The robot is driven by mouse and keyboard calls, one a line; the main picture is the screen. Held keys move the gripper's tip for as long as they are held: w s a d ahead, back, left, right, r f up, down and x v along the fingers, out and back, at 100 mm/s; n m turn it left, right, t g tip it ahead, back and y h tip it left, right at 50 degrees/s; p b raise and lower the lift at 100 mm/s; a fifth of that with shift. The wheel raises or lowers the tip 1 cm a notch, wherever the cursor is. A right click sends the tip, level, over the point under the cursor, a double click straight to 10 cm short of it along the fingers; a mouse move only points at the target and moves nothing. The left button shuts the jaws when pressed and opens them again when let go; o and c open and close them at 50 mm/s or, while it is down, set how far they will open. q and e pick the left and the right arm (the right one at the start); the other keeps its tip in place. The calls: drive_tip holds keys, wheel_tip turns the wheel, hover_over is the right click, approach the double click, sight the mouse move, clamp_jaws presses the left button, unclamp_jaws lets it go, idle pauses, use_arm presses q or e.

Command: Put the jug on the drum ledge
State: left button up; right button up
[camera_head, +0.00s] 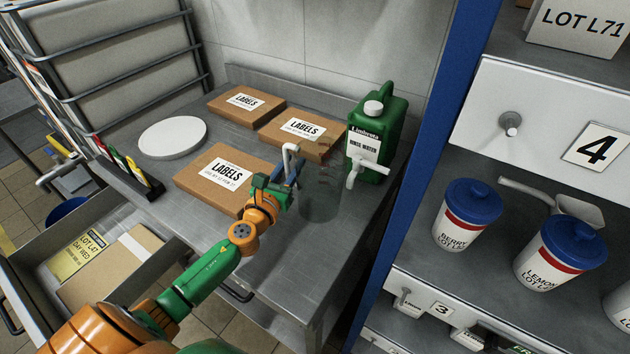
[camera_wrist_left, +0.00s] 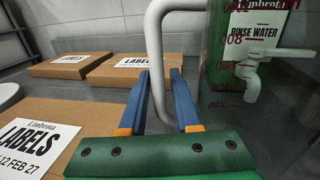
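The clear jug (camera_head: 322,195) stands on the metal bench in front of the green rinse-water container. It is see-through, with graduation marks and a pale grey handle (camera_head: 290,158) on its left side. My left gripper (camera_head: 287,178) is at this handle. In the left wrist view the handle (camera_wrist_left: 155,60) passes between the blue fingers of the left gripper (camera_wrist_left: 161,95), which are apart, with a visible gap on the right. The jug's red marks (camera_wrist_left: 232,65) show right of the fingers there. I cannot make out a drum ledge. My right gripper is not in view.
The green rinse-water container (camera_head: 390,120) with a white tap stands behind the jug. Several label boxes (camera_head: 230,178) and a white round disc (camera_head: 172,137) occupy the bench. A blue upright (camera_head: 422,150) and shelf with lidded tubs (camera_head: 467,215) are right. An open drawer (camera_head: 35,290) is lower left.

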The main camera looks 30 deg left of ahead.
use_arm(q)
drive_tip(key=shift+w+f, duration=0.15)
drive_tip(key=shift+w, duration=0.5)
drive_tip(key=shift+s, duration=0.15)
clamp_jaws()
idle(0.7)
